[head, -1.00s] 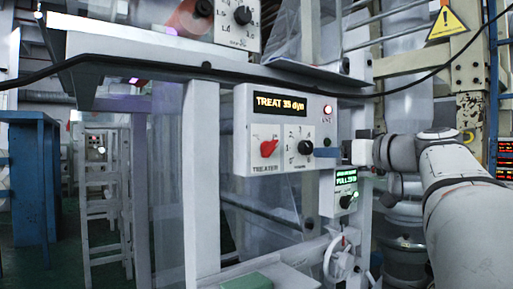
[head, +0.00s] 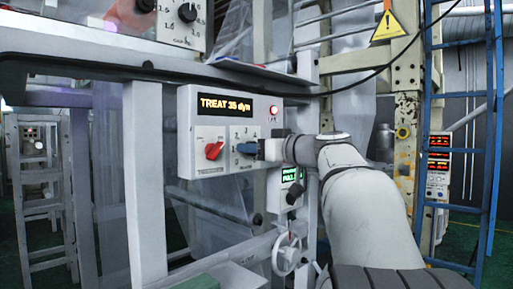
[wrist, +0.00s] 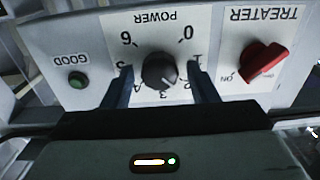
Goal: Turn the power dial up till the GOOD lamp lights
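The black power dial (wrist: 160,71) sits on the white treater panel (head: 185,135), on a scale from 0 to 6. Its pointer seems to face between 2 and 3. My gripper (wrist: 160,85) is open, with one blue finger on each side of the dial and a small gap visible on both sides. In the head view my gripper (head: 247,149) covers most of the dial. The GOOD lamp (wrist: 78,80) is dark green and looks unlit; the head view does not clearly show it. The panel's display (head: 225,106) reads about "TREAT 35 dyn".
A red TREATER switch (wrist: 263,62) is beside the dial; it also shows in the head view (head: 214,150). A small green-lit box (head: 288,187) and a handwheel (head: 287,254) are below.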

